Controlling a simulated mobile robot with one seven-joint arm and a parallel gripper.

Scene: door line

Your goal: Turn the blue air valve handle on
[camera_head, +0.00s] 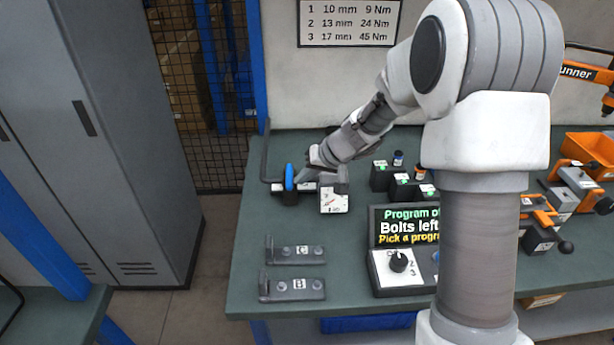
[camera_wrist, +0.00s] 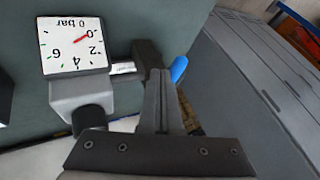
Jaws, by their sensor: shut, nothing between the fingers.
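The blue air valve handle (camera_head: 289,177) stands upright on the dark valve body (camera_head: 288,198), at the back left of the green bench. In the wrist view the end of the blue handle (camera_wrist: 178,69) shows just right of my fingertips; the rest is hidden. The white gauge (camera_head: 334,203) sits right of the valve; in the wrist view the gauge (camera_wrist: 73,45) reads 0 bar. My gripper (camera_head: 304,173) is shut and empty, close to the right side of the handle. In the wrist view its fingers (camera_wrist: 158,80) are together. I cannot tell whether they touch the handle.
A dark bent pipe (camera_head: 265,155) rises left of the valve. Two dark brackets (camera_head: 294,253) lie in front on the bench. A program box (camera_head: 397,260) with a knob stands to the right. A grey locker (camera_head: 120,130) stands left of the bench.

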